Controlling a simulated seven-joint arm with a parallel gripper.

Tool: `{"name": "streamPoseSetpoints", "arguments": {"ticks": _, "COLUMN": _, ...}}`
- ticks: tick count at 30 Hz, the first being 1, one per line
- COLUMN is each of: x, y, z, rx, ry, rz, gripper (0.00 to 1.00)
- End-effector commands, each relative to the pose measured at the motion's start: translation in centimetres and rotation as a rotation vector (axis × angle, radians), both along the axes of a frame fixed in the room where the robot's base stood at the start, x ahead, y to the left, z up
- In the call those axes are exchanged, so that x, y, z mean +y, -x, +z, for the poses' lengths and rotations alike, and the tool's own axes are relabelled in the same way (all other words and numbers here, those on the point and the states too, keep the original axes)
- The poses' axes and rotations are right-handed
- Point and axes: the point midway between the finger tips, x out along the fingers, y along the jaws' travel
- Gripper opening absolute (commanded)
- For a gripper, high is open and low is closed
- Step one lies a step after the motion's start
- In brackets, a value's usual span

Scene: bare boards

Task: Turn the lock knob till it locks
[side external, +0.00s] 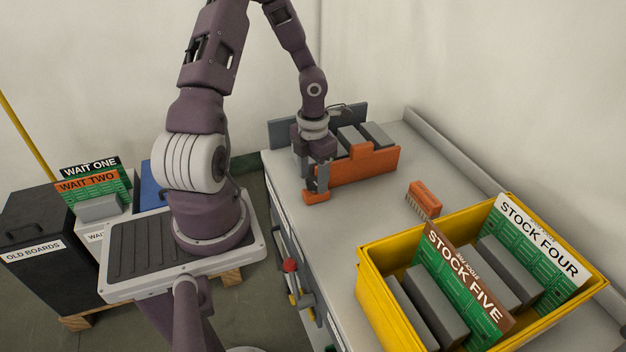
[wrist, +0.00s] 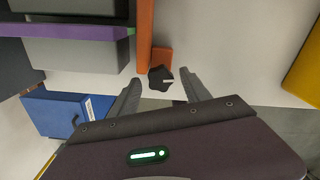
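The lock knob (wrist: 160,78) is a small dark star-shaped knob with a pale mark pointing right in the wrist view. It sits by an orange block (wrist: 162,56) at the end of the orange fixture (side external: 372,165). My gripper (side external: 316,186) points down over that end of the fixture. In the wrist view my gripper (wrist: 159,78) has its fingers spread, one on each side of the knob, with gaps showing. I cannot tell whether the fingertips are down at knob height. In the side view the knob is not distinguishable behind the fingers.
Grey blocks (side external: 362,134) stand in the fixture. An orange brush (side external: 424,198) lies to the right on the grey bench (side external: 336,232). A yellow bin (side external: 376,291) of boards stands at the front right.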

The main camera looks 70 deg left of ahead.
Motion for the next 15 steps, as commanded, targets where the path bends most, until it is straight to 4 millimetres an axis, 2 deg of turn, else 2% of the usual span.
{"name": "streamPoseSetpoints", "arguments": {"ticks": 4, "x": 0.1, "y": -0.1, "z": 0.6, "rx": -0.003, "ry": -0.002, "rz": 0.004, "gripper": 0.55}}
{"name": "streamPoseSetpoints", "arguments": {"ticks": 12, "x": 0.1, "y": 0.0, "z": 4.8, "rx": -0.002, "ry": -0.005, "rz": 0.005, "gripper": 0.55}}
{"name": "streamPoseSetpoints", "arguments": {"ticks": 15, "x": 0.0, "y": 0.0, "z": 5.8, "rx": -0.001, "ry": -0.001, "rz": 0.005, "gripper": 0.55}}
